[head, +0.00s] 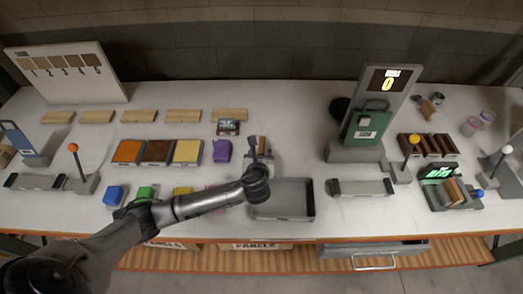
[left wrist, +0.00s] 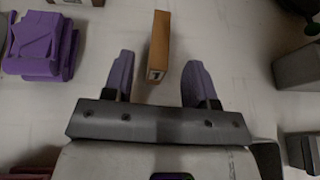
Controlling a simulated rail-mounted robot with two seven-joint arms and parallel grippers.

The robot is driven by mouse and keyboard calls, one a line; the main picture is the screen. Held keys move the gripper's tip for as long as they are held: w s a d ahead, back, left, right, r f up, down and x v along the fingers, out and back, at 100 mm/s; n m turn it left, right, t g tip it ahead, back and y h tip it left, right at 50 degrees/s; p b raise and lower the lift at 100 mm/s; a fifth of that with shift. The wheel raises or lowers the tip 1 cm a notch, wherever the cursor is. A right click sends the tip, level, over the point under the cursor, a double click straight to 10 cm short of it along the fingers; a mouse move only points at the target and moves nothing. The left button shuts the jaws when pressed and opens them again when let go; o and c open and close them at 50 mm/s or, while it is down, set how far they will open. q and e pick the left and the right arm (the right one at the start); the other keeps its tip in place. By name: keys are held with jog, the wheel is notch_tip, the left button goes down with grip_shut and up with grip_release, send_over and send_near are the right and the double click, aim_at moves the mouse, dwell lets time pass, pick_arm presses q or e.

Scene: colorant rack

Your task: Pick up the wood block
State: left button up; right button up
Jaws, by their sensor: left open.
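A narrow wood block (left wrist: 159,45) with a dark "1" on its near end lies on the white table in the left wrist view. It also shows in the head view (head: 262,143), just beyond my gripper. My left gripper (left wrist: 160,70) is open and empty. Its two purple-grey fingers lie to either side of the block's near end, apart from it. In the head view the left gripper (head: 261,158) is left of the table's middle, above a grey tray's back edge. Whether the fingertips are at the block's height cannot be told. My right gripper is not in view.
Several light wood planks (head: 182,116) lie in a row at the back. A purple object (head: 222,151) stands close on the left. The grey tray (head: 283,210) lies in front, and a stand with a green panel (head: 367,127) is to the right.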

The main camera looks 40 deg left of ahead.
aim_at(261, 149)
pick_arm(q)
jog(key=shift+b+x, duration=0.6)
jog(key=shift+x, duration=2.1)
grip_shut()
